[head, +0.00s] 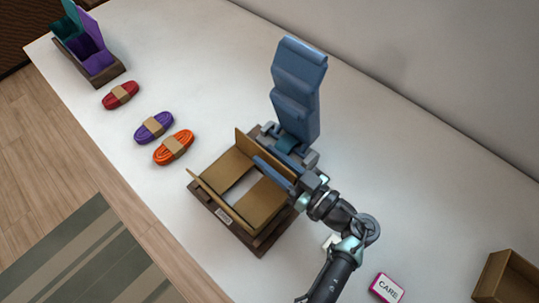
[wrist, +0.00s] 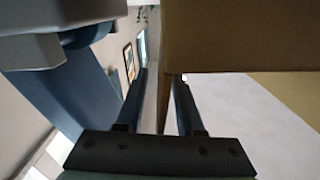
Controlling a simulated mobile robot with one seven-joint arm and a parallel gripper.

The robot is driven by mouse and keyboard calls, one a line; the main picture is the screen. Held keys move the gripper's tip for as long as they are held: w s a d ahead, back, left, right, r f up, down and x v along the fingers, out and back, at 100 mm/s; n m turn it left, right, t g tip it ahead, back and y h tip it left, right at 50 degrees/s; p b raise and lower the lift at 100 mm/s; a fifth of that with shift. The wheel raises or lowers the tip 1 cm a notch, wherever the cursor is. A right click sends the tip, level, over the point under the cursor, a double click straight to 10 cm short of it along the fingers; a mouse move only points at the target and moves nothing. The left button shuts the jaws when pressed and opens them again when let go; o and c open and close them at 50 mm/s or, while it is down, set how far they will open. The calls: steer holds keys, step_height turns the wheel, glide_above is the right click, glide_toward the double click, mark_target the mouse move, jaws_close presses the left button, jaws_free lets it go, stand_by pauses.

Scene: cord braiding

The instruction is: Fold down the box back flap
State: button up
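The brown cardboard box (head: 258,218) sits in a dark wooden holder with a small label, near the middle of the head view. Two flaps lie inward over its opening, with a pale gap between them. The back flap (head: 246,145) stands upright at the far side, by the blue device. My gripper (head: 275,172) is at this flap from the right, with one blue finger along its box-facing side. In the wrist view the flap (wrist: 235,40) fills the upper right, and its edge runs down between my two separated fingers (wrist: 160,105).
Orange (head: 174,148), purple (head: 154,127) and red (head: 120,95) cord bundles lie to the left. A CARE card (head: 386,288) and an open box (head: 508,280) are at the lower right.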

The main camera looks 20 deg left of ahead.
steer(key=shift+w+a, duration=0.1)
steer(key=shift+a, duration=0.05)
steer(key=shift+c, duration=0.2)
jaws_close()
